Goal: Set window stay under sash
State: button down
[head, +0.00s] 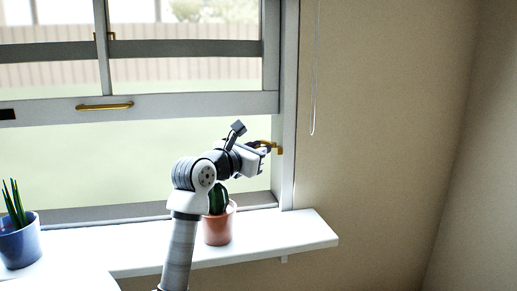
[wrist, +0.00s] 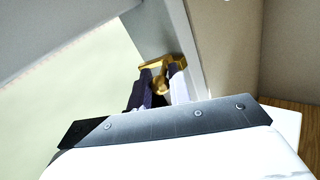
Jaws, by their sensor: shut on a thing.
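The brass window stay (head: 279,149) is at the right jamb of the window, below the raised sash (head: 180,105). My gripper (head: 264,148) reaches it from the left and is shut on it. In the wrist view the stay (wrist: 178,62) shows between and beyond the fingertips of my gripper (wrist: 160,86), close against the pale frame. The lower rail of the sash carries a brass handle (head: 105,106), and there is an open gap under the rail. The fingers hide part of the stay, so I cannot tell whether it touches the sash.
A cactus in a terracotta pot (head: 218,226) stands on the white sill (head: 290,233) just below my arm. A blue pot with a spiky plant (head: 19,243) stands at the left. A thin cord (head: 315,80) hangs on the wall right of the window.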

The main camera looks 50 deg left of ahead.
jog(key=shift+w+a+r+m+h+p, duration=0.1)
jog(key=shift+a+m+h+p, duration=0.4)
jog(key=shift+m+h+p, duration=0.8)
jog(key=shift+w+a+f+m+h+p, duration=0.1)
jog(key=shift+a+m+h+p, duration=0.55)
jog(key=shift+h, duration=1.25)
jog(key=shift+w+a+r+m+h+p, duration=0.1)
jog(key=shift+a+m+h+p, duration=0.25)
jog(key=shift+m+h+p, duration=1)
jog(key=shift+h+b, duration=0.35)
jog(key=shift+b, duration=0.1)
jog(key=c, duration=1.3)
grip_release()
jog(key=shift+c, duration=0.2)
jog(key=b+v, duration=0.3)
jog(key=v, duration=1.1)
